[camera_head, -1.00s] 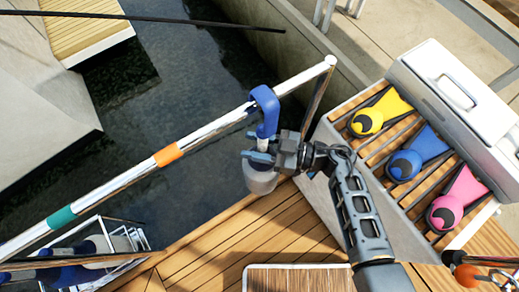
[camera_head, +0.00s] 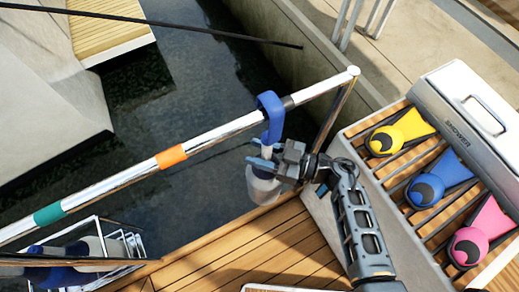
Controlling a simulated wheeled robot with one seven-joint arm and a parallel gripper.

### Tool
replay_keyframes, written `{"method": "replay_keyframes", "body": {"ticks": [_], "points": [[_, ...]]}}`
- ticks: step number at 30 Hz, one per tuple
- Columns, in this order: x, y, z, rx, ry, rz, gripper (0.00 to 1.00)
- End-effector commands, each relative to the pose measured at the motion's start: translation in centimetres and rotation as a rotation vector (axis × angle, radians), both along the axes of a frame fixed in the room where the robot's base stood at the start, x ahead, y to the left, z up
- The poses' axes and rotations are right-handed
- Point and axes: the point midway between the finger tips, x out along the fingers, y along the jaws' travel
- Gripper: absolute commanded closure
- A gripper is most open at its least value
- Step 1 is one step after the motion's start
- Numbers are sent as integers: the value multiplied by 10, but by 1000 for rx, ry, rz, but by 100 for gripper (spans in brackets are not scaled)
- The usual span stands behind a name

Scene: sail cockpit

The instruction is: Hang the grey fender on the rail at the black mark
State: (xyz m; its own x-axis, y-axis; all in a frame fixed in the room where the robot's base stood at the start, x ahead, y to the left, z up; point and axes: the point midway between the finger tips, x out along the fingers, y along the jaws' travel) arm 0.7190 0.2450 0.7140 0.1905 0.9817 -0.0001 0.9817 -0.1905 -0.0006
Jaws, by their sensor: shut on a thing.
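The grey fender (camera_head: 264,188) hangs below my gripper, with a blue hook (camera_head: 270,103) at its top. My gripper (camera_head: 265,155) is shut on the fender's upper part, just below the hook. The hook overlaps the rail (camera_head: 222,133) in the head view; I cannot tell whether it rests on it. The black mark (camera_head: 288,102) is a dark band on the rail, just right of the hook. The rail also has an orange band (camera_head: 171,156) and a teal band (camera_head: 48,214) farther left.
A wire rack (camera_head: 120,243) with grey and blue fenders stands at lower left. Dark water lies beyond the rail; a post supports its right end.

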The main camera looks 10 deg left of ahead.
Motion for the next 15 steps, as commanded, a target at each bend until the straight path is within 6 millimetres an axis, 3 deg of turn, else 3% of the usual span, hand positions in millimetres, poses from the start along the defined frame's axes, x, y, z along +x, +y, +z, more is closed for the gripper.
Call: {"method": "replay_keyframes", "body": {"ticks": [14,15], "points": [[1,0,-3,2,-2,0,100],[1,0,-3,2,-2,0,55]]}}
